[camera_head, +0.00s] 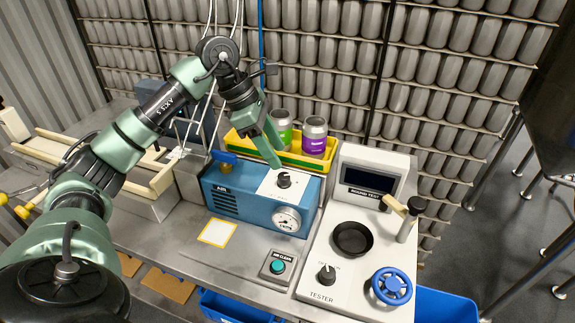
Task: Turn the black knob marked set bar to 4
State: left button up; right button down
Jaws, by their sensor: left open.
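A black knob (284,180) sits on a white plate on top of the blue air box (235,198). The marks around it are too small to read. A round pressure gauge (287,220) is on the front of the same box. My left gripper (276,163) comes down from above, with its fingertips just above and behind the knob in the picture. It is open and holds nothing. I cannot tell whether a fingertip touches the knob. My right gripper is not in view.
A yellow tray (240,146) with green and purple cans stands behind the box. The white tester (345,270), with its own black knob (326,275) and blue handwheel (391,286), is to the right. An air-clean button (277,266) sits in front.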

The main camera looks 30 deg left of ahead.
aim_at(283, 176)
pick_arm(q)
jog(key=shift+y, duration=0.3)
jog(key=x, duration=0.1)
jog(key=p+x, duration=0.1)
jog(key=x, duration=0.1)
jog(key=a+x, duration=0.1)
jog(key=x, duration=0.1)
jog(key=shift+s+d+f+p, duration=0.1)
jog(key=shift+s+f+p, duration=0.1)
jog(key=shift+f+p, duration=0.2)
jog(key=shift+x, duration=0.8)
grip_shut()
